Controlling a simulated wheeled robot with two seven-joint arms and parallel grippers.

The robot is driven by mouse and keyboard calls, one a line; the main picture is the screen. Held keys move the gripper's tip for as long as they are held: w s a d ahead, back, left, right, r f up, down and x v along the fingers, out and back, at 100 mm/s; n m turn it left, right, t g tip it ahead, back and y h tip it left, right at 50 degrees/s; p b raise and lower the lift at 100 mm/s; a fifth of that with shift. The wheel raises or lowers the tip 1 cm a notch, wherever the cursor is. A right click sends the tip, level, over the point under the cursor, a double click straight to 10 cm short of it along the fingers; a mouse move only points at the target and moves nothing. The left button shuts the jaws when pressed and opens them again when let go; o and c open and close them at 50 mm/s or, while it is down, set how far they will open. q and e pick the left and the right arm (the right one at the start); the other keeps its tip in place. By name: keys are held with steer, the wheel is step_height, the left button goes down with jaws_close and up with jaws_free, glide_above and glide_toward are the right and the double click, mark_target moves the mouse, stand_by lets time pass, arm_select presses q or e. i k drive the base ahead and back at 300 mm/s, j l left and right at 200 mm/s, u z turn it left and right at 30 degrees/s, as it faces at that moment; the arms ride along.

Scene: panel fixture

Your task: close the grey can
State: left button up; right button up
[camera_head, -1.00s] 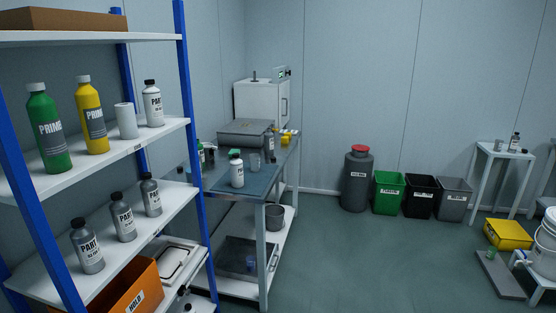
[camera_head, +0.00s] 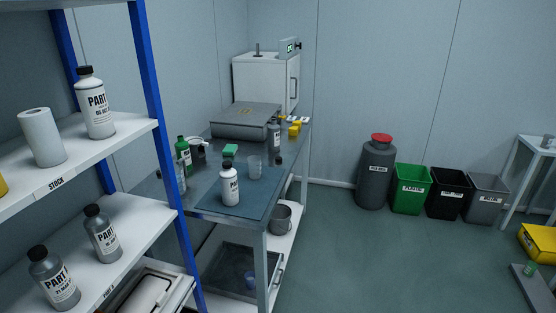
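A tall grey can (camera_head: 374,185) with a pale label stands on the floor against the back wall. I cannot tell from here whether the lid is fully down or a little raised. Neither of my grippers is in view.
A green bin (camera_head: 409,201), a black bin (camera_head: 446,206) and a grey bin (camera_head: 483,207) stand right of the can. A workbench (camera_head: 205,205) with bottles and a grey case (camera_head: 246,121) is left of it. Shelving (camera_head: 140,130) fills the near left. Floor in front of the can is clear.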

mark_target(273, 129)
steer(key=i+u, duration=0.1)
steer(key=u, duration=0.25)
steer(key=l+u, duration=0.15)
steer(key=u, duration=0.15)
steer(key=i+l+u, duration=0.1)
steer(key=u, duration=0.25)
steer(key=i+l+u, duration=0.2)
steer(key=l, duration=0.3)
steer(key=i+l+u, duration=0.15)
steer(key=l, duration=0.3)
steer(key=l+u, duration=0.2)
steer(key=l, duration=0.3)
steer(key=i+l+u, duration=0.2)
steer(key=l, duration=1.35)
